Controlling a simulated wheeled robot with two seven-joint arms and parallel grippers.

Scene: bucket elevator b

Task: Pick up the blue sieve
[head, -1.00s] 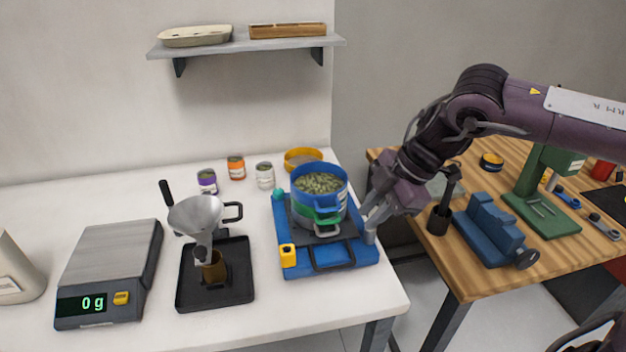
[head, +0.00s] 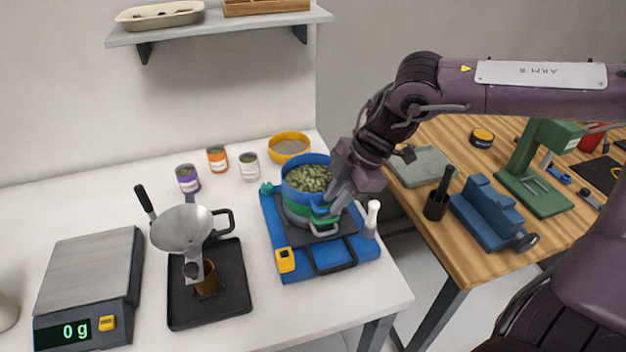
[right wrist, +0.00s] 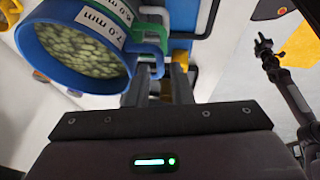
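The blue sieve (head: 291,187), full of green pellets, sits on top of a stack with a green sieve (head: 297,209) and a grey one below it, on a blue shaker base (head: 272,232). In the right wrist view the blue sieve (right wrist: 98,84) shows at the upper left, with a "7.0 mm" label. My right gripper (head: 327,204) is at the right front of the stack, by the sieve handles. In the right wrist view its fingers (right wrist: 158,84) are apart, close to the blue handle. Whether they touch it is unclear. My left gripper is out of view.
A funnel (head: 182,228) on a black tray (head: 238,300) and a scale (head: 88,275) reading 0 g are to the left. The wooden bench at right holds a blue vise (head: 488,215).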

